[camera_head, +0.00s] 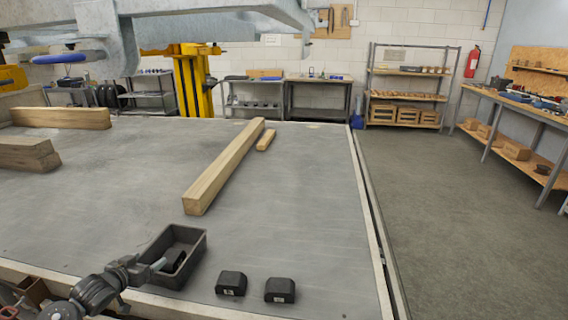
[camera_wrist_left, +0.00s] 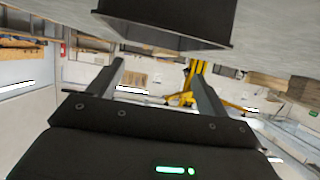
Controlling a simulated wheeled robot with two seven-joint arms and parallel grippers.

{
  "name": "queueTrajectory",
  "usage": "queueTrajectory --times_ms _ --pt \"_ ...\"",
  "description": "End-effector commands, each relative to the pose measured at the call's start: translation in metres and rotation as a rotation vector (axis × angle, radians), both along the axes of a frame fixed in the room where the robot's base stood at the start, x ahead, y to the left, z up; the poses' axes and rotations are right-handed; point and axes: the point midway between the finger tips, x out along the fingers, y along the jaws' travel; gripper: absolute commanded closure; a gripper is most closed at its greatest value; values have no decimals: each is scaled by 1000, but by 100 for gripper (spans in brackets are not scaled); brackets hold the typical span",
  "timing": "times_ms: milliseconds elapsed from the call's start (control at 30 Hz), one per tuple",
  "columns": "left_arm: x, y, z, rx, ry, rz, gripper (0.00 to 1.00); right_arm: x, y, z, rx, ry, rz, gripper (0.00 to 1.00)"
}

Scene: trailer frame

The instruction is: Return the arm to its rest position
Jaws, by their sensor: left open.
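My left arm comes in at the bottom left of the head view. My left gripper (camera_head: 154,266) is at the near left side of a dark open bin (camera_head: 194,257), and I cannot tell whether it touches it. In the left wrist view the gripper (camera_wrist_left: 157,68) has its two fingers spread apart with nothing between them. The bin (camera_wrist_left: 165,32) shows at the top of that view, just past the fingertips. A black block (camera_head: 174,259) lies in the bin. My right gripper is not in view.
Two black blocks (camera_head: 231,284) (camera_head: 280,291) stand right of the bin on the grey table (camera_head: 300,225). A long wooden beam (camera_head: 225,167) and a short wooden piece (camera_head: 266,140) lie farther back. More timber (camera_head: 28,154) lies at left. A metal frame (camera_head: 200,8) hangs overhead.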

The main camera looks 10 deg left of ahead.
Motion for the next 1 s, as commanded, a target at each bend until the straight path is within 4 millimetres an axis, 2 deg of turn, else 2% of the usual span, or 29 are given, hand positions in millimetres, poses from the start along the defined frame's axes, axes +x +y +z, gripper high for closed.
queueTrajectory --times_ms 67,167,267,300,400,600,1000 --pt "-9 -13 -14 26 40 -2 22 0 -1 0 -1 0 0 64" --pt "-34 -44 -43 93 134 -2 22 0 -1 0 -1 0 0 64" --pt "-80 -91 -77 163 268 -8 22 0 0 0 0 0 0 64" --pt "-102 -111 -87 184 327 -12 22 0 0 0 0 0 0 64" --pt "-154 -154 -104 205 453 -29 22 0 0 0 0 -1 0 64" --pt "-228 -207 -112 186 622 -69 22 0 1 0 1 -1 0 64" --pt "-330 -273 -100 88 846 -155 22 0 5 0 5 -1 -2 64"
